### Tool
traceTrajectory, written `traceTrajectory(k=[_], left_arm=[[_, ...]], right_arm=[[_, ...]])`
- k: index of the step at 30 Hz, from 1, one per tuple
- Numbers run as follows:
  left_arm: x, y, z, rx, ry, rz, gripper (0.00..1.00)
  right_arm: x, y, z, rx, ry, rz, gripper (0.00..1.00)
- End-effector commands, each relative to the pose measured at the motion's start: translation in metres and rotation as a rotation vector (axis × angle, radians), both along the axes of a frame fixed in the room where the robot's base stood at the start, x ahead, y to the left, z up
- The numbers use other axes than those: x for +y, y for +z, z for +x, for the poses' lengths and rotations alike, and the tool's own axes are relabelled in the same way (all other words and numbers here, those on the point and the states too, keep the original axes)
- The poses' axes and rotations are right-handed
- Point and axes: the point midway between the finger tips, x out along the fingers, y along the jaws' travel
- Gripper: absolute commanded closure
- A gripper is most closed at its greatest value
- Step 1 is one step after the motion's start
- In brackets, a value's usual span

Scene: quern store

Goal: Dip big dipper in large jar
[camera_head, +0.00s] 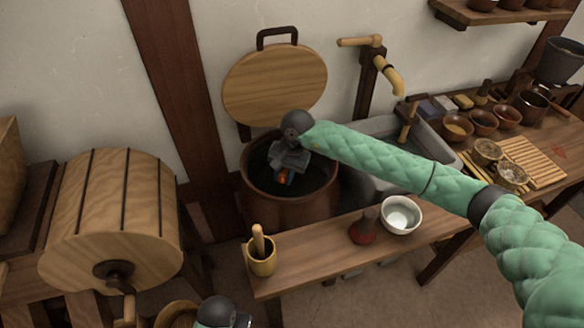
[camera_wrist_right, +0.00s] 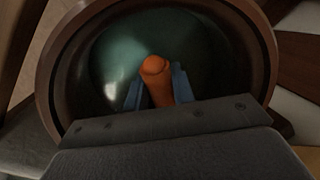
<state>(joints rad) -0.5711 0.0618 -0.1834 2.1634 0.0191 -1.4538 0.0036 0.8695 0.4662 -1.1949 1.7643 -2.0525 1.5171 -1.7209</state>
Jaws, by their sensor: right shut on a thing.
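The large jar (camera_head: 292,212) is brown, round and open, standing behind the wooden bench, with dark greenish liquid inside. Its rim (camera_wrist_right: 265,62) nearly fills the right wrist view. My right gripper (camera_head: 286,174) points down into the jar's mouth. Its blue fingers (camera_wrist_right: 158,95) are shut on an orange handle (camera_wrist_right: 155,68), which I take for the big dipper's. A bit of the orange also shows in the head view (camera_head: 282,179). The dipper's bowl is hidden. My left arm's dark wrist (camera_head: 216,310) shows at the bottom edge; its fingers cannot be made out.
A round wooden lid (camera_head: 275,85) stands against the wall behind the jar. A yellow cup (camera_head: 261,262) with a wooden tool, a red-brown flask (camera_head: 364,228) and a white bowl (camera_head: 400,215) stand on the bench. A wooden drum (camera_head: 110,220) is at left, a sink (camera_head: 430,146) at right.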

Motion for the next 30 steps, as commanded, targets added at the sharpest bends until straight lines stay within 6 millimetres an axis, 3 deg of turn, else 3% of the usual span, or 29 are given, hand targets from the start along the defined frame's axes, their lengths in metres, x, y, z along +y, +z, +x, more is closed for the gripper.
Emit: traceTrajectory(k=[30], left_arm=[[0.000,-0.017,0.000,0.000,0.000,0.000,0.65]], right_arm=[[0.000,0.015,0.000,-0.094,0.001,-0.021,1.00]])
